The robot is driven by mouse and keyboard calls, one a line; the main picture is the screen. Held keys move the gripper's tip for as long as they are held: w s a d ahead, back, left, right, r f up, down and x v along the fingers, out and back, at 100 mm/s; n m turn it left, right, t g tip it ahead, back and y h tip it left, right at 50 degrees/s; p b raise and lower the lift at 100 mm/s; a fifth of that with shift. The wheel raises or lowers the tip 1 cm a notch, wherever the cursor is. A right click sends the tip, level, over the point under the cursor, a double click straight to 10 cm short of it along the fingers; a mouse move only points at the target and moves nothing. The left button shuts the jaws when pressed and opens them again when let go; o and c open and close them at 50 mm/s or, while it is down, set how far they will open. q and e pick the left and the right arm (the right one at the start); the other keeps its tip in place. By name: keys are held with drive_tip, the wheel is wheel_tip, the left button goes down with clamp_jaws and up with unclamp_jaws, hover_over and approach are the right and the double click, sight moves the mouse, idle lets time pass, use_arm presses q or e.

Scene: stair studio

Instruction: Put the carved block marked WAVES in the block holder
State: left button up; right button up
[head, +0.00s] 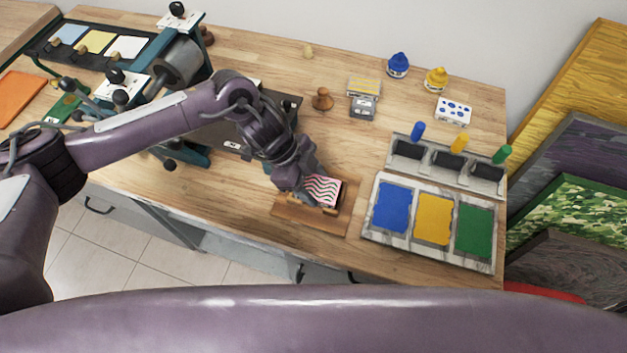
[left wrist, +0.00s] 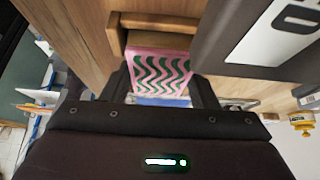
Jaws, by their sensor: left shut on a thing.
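The WAVES block (head: 323,189) shows a pink face with dark wavy lines; in the left wrist view its pink face with green waves (left wrist: 158,72) lies between the fingers. My left gripper (head: 309,192) is shut on it. The block holder (head: 343,222) is a brown wooden board with raised rails near the table's front edge; in the left wrist view a wooden rail (left wrist: 160,21) shows just beyond the block. The block is at the holder, between or just above its rails; I cannot tell whether it rests on the board. My right gripper is not in view.
An ink tray (head: 375,233) with blue, yellow and green pads lies right of the holder, with a roller rack (head: 395,165) behind it. A yellow-striped block (head: 365,86), a grey block (head: 363,108) and a blue-dotted block (head: 453,110) stand further back. A press (head: 180,65) is at left.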

use_arm(q)
drive_tip(key=shift+f, duration=0.1)
idle(0.3)
drive_tip(key=o, duration=1.2)
drive_tip(key=shift+c, duration=0.2)
drive_tip(key=shift+r+p, duration=3.5)
drive_tip(key=shift+r, duration=0.55)
drive_tip(key=shift+s+f, duration=0.1)
drive_tip(key=shift+f, duration=0.05)
